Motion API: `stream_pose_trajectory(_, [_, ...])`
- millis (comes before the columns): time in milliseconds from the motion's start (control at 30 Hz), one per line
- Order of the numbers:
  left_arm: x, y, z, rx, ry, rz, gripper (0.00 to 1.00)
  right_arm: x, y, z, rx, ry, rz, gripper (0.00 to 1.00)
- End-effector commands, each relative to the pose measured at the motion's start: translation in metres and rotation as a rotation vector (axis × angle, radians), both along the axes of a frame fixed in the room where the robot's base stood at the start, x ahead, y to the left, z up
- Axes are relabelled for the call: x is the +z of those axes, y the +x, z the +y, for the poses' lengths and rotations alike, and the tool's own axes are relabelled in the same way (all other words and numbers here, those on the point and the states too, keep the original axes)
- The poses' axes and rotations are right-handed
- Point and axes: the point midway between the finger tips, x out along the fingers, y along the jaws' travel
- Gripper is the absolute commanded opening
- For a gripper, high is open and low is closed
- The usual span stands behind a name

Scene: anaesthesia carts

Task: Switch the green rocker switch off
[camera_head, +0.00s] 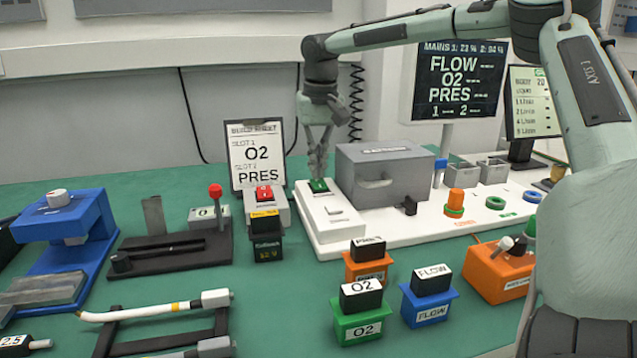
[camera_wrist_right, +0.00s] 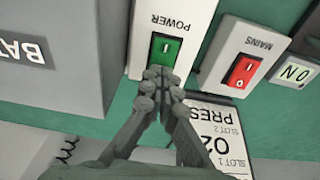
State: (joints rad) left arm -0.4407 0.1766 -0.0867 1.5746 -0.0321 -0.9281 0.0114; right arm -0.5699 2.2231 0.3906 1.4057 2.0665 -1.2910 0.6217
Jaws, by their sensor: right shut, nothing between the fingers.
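The green rocker switch (camera_head: 318,186) sits at the far end of a white panel (camera_head: 333,222) in the head view. In the right wrist view the green switch (camera_wrist_right: 164,51) shows under the word POWER. My right gripper (camera_head: 317,172) is shut and empty, pointing down at the switch. In the wrist view its fingertips (camera_wrist_right: 160,78) are at the edge of the switch; I cannot tell whether they touch it. The fingertips hide part of the switch. My left gripper does not show.
A red MAINS switch (camera_head: 264,193) stands close on the left. A grey box (camera_head: 380,172) with a handle stands close on the right. A build sheet (camera_head: 257,152) stands behind. Labelled O2 (camera_head: 361,319) and FLOW (camera_head: 430,299) blocks stand in front.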

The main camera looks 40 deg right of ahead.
Motion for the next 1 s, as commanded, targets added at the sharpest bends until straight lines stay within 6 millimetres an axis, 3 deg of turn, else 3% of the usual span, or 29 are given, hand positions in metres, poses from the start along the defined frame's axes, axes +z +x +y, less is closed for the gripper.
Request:
stream_pose_trajectory(767, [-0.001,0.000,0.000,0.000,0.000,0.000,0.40,-0.012,0.000,0.000,0.000,0.000,0.001,0.00])
stream_pose_trajectory(1000, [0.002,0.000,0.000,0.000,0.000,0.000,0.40,0.000,0.000,0.000,0.000,0.000,0.001,0.00])
